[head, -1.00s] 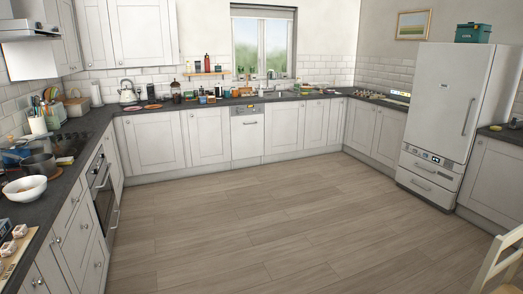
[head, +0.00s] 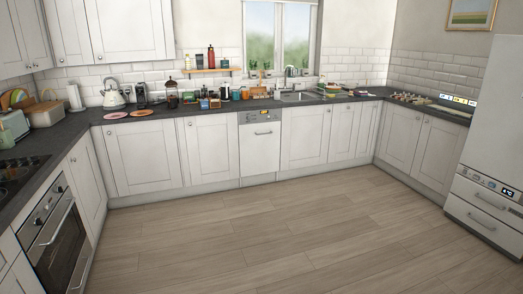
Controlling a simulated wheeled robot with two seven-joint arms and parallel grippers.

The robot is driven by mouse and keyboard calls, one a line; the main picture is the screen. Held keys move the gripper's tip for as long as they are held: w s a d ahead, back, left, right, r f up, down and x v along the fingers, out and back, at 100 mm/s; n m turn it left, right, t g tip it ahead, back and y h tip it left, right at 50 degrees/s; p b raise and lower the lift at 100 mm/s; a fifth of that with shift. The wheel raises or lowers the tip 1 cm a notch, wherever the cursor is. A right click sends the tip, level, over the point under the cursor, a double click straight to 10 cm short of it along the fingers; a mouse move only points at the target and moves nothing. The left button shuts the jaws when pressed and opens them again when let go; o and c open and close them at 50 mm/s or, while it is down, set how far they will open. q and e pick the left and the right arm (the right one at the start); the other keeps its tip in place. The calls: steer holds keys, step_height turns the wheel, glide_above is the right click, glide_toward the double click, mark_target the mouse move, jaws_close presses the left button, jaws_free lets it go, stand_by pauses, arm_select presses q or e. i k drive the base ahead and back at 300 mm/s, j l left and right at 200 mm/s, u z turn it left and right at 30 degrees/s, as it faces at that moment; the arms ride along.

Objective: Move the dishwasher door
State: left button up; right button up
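The dishwasher door (head: 260,150) is a white front panel set in the back row of cabinets, a little left of the sink. It has a grey control strip along its top and a horizontal bar handle (head: 264,133) below that. The door stands upright and looks closed, flush with the cabinets beside it. Neither of my grippers shows in the head view, and the dishwasher is some distance ahead across the floor.
The wood floor (head: 250,250) ahead is clear up to the cabinets. An oven (head: 58,235) stands at the left and a white fridge (head: 495,150) at the right. The dark worktop above the dishwasher holds jars, a kettle (head: 113,96) and a sink (head: 300,97).

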mark_target(259, 138)
steer(key=i, duration=6.1)
